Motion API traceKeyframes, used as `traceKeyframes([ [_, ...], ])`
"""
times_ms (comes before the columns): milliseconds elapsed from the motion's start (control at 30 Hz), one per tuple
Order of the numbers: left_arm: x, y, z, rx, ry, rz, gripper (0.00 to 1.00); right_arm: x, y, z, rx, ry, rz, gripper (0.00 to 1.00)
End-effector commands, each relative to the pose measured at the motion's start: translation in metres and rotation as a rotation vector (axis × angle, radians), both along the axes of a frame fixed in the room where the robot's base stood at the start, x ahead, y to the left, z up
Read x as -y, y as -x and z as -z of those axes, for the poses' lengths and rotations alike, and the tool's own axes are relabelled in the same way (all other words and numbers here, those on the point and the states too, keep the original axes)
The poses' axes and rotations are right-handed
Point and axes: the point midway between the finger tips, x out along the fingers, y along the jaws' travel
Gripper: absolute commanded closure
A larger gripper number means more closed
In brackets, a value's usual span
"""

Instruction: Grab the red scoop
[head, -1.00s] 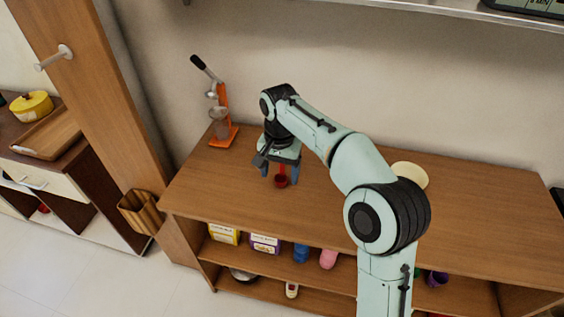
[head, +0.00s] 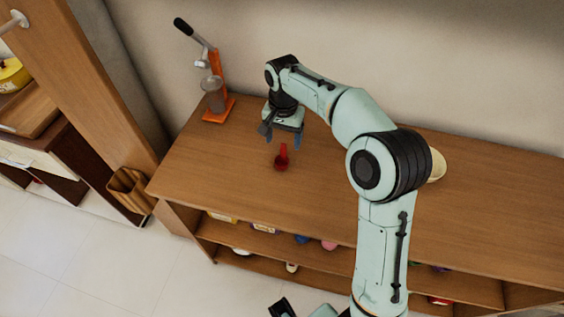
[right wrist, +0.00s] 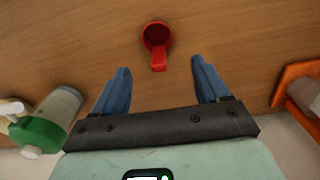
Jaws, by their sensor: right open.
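The red scoop (head: 281,163) lies on the wooden counter top, its cup towards me and its handle towards the wall. My right gripper (head: 283,140) is open and empty, on the wall side of the scoop. In the right wrist view the scoop (right wrist: 157,37) shows past the two blue fingertips, with its handle pointing back towards the gap between them (right wrist: 160,68). The fingers do not visibly touch it. My left gripper cannot be made out.
An orange juicer (head: 217,100) stands at the counter's back left. A green-lidded container (right wrist: 45,125) shows at the left of the right wrist view. A pale round item (head: 437,166) is partly hidden behind my right arm. Counter around the scoop is clear.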

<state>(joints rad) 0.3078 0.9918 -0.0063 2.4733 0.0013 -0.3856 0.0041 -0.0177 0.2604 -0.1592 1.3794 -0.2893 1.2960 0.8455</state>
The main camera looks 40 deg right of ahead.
Motion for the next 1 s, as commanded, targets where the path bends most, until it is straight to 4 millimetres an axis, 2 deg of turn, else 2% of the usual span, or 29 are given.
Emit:
traceKeyframes([
  [33, 0.0, 0.001, 0.002, -0.001, 0.0, 0.0, 0.0, 0.0, 0.0, 0.007, -0.001, 0.0, 0.001, 0.25],
  [267, 0.0, 0.001, 0.004, -0.001, 0.0, 0.0, 0.0, 0.0, 0.001, 0.023, -0.001, -0.001, 0.001, 0.25],
  [533, 0.0, 0.003, 0.009, -0.003, 0.0, 0.001, 0.0, 0.0, 0.003, 0.061, -0.001, 0.0, 0.001, 0.25],
  [833, 0.0, 0.003, 0.009, -0.003, 0.0, 0.001, 0.0, 0.0, 0.002, 0.067, 0.002, 0.0, 0.0, 0.25],
  [867, 0.0, 0.003, 0.009, -0.003, 0.0, 0.001, 0.0, 0.0, 0.002, 0.067, 0.002, 0.0, 0.0, 0.32],
  [1000, 0.0, 0.003, 0.009, -0.003, 0.0, 0.001, 0.0, 0.0, 0.002, 0.066, 0.002, 0.0, 0.0, 0.78],
])
